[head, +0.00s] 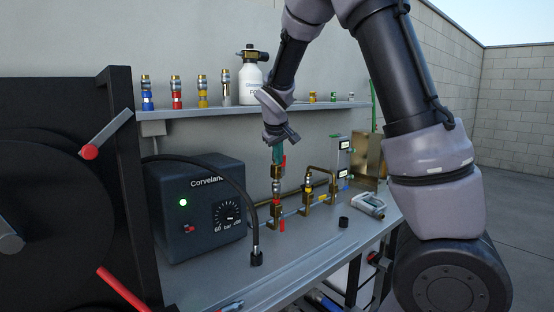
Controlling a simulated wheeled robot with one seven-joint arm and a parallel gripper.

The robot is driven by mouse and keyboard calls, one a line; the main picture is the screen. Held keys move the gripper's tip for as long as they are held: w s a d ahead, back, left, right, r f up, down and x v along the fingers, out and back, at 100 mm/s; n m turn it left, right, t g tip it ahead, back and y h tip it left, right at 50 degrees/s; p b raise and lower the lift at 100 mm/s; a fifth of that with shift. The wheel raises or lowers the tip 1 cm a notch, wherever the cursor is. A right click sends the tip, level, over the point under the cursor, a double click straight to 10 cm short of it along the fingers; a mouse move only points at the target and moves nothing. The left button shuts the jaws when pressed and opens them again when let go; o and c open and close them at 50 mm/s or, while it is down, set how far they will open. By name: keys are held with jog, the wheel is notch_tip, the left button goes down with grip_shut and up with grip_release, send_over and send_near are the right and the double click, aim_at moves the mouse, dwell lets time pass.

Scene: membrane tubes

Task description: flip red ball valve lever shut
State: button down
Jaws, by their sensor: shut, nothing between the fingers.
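A brass pipe assembly with valves stands on the grey bench. Small red parts show on its left upright: one near the top (283,162), one at mid-height (276,189), and a red lever-like piece (282,225) hanging near its foot. At this size I cannot tell for certain which one is the ball valve lever. My gripper (277,153) points down at the top of this upright, with its teal fingers shut and empty. It is close to the upper red part; whether they touch cannot be told.
A dark Corveland box (200,205) with a green light and dial stands left of the pipes, a black hose arching before it. A shelf (215,111) with couplings and a white bottle (251,80) is above. A grey handheld device (369,205) lies right. A black reel fills the left.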

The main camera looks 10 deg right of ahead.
jog(key=shift+w+d+r+g+y, duration=0.25)
jog(key=shift+d+g+y, duration=0.15)
jog(key=shift+d+y, duration=0.15)
